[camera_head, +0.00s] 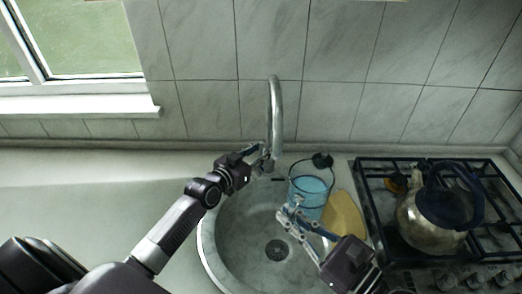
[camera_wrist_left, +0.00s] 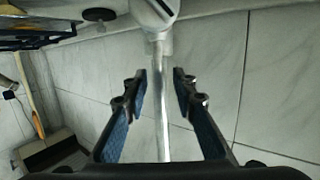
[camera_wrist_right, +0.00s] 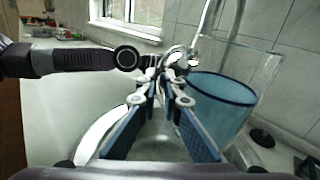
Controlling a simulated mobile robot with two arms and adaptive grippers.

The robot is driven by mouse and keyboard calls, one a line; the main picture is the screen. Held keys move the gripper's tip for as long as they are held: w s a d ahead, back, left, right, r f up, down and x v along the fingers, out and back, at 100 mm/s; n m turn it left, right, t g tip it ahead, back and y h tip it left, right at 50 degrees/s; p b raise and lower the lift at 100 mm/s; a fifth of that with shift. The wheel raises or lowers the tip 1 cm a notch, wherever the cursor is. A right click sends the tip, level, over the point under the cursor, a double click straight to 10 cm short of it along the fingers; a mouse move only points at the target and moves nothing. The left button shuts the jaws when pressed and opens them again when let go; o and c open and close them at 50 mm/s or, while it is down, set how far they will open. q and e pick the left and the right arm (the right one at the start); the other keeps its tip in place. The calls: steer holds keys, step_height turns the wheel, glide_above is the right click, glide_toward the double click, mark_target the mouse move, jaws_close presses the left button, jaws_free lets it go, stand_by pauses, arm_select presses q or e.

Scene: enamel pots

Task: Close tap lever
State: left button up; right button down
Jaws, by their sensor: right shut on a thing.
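The metal tap (camera_head: 275,115) rises behind the sink in the head view. My left gripper (camera_head: 262,158) is beside the tap's lower part. In the left wrist view, the left gripper (camera_wrist_left: 160,82) is open, with a metal rod of the tap (camera_wrist_left: 163,110) showing between its fingers. I cannot tell whether that rod is the lever or the spout, or whether the fingers touch it. My right gripper (camera_head: 291,212) is at the near left side of a blue container (camera_head: 311,186). Its fingers (camera_wrist_right: 166,88) are close together by the container's edge (camera_wrist_right: 222,105); the exact grip is hidden.
The round sink (camera_head: 205,240) lies below both grippers. A yellow board (camera_head: 346,215) lies right of the blue container. A kettle (camera_head: 425,232) stands on the black hob (camera_head: 375,185) at the right. The left counter (camera_head: 80,195) has free room beyond my left arm.

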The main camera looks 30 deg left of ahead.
arm_select(q)
steer(key=shift+s, duration=0.1)
arm_select(e)
steer(key=shift+r, duration=0.2)
arm_select(q)
steer(key=v, duration=1.1)
steer(key=shift+s, duration=0.35)
steer(key=shift+a, duration=0.15)
